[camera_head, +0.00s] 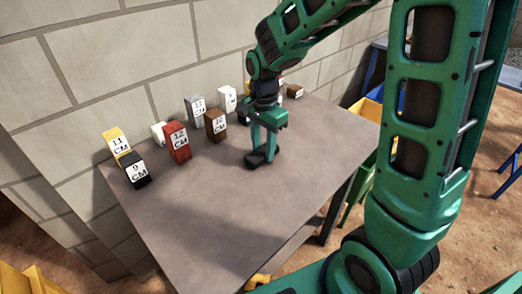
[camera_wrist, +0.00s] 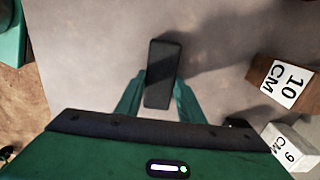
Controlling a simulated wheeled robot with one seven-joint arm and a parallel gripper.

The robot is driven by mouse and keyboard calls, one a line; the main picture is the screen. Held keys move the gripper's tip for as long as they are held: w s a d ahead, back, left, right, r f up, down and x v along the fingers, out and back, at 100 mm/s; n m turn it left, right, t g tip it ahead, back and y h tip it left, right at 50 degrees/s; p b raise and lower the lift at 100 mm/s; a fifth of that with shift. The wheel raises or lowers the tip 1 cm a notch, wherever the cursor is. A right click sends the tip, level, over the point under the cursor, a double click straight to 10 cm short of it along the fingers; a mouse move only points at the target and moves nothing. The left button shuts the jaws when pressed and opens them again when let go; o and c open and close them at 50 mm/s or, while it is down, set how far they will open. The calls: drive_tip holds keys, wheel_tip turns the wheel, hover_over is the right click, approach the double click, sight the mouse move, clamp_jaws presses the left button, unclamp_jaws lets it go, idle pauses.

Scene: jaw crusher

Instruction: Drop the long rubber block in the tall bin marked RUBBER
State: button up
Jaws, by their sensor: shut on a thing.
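A long black block (camera_wrist: 163,65) sits between the two green fingers of my gripper (camera_wrist: 160,85), which is shut on it. No label shows on its visible face. In the head view my gripper (camera_head: 262,153) points down over the middle of the table, with the dark block at its fingertips. I cannot tell whether the block touches the tabletop. A second black block (camera_head: 135,171), marked 9 CM, stands at the table's left end. No RUBBER marking can be read in either view.
The grey table (camera_head: 215,215) stands against a block wall. Labelled blocks line its back, including a red 12 CM one (camera_head: 177,142) and a brown 10 CM one (camera_head: 215,125). A yellow bin (camera_head: 367,111) shows beyond the right edge. The table's front half is clear.

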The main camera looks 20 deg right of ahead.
sight(262, 151)
drive_tip(key=r, duration=0.4)
drive_tip(key=shift+s+a, duration=0.15)
drive_tip(key=shift+a, duration=0.15)
drive_tip(key=s+a+r, duration=0.6)
drive_tip(key=a, duration=0.2)
drive_tip(key=shift+s+a+r, duration=0.25)
drive_tip(key=shift+s+a, duration=0.1)
drive_tip(key=shift+s, duration=0.05)
